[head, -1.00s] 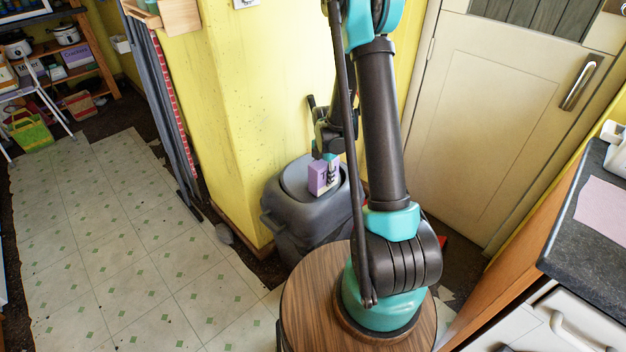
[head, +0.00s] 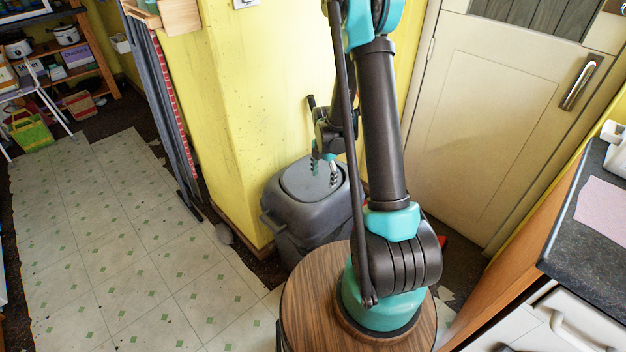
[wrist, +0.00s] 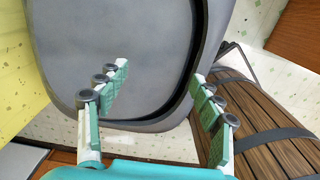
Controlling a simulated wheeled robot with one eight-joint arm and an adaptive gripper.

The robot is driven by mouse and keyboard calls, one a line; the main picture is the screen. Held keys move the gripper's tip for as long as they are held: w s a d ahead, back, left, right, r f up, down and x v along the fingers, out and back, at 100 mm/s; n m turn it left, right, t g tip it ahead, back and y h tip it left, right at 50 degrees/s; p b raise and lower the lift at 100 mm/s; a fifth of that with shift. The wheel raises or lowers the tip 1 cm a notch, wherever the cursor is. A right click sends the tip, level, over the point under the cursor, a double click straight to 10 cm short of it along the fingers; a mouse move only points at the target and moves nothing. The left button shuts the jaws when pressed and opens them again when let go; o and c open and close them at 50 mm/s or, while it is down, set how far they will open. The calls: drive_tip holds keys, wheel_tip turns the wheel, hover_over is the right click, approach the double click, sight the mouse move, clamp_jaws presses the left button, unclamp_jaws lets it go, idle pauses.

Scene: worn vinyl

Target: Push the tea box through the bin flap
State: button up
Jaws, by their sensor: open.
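The grey bin (head: 290,218) stands against the yellow wall, left of my arm's base. Its oval flap (head: 298,180) lies level in the lid and looks closed. My gripper (head: 324,176) is open and empty just above the flap, fingers pointing down. A dark gap runs along the flap's right edge there. The tea box is not visible in either current view, and the bin's inside is hidden.
The yellow wall (head: 235,110) and its corner are close behind and left of the bin. A cream door (head: 500,130) is to the right. A dark worktop (head: 580,220) stands at the far right. The tiled floor (head: 110,240) at left is open.

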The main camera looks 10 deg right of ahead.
idle(0.3)
wheel_tip(320, 180, up, 10)
idle(1.2)
idle(0.3)
drive_tip(key=s+d+r+m+t, duration=0.2)
drive_tip(key=s+m, duration=0.9)
drive_tip(key=m, duration=0.1)
drive_tip(key=s+d+r+m+t, duration=0.2)
drive_tip(key=s+r+m, duration=0.1)
drive_tip(key=s+m, duration=0.8)
drive_tip(key=shift+r+m, duration=0.2)
drive_tip(key=shift+m, duration=0.9)
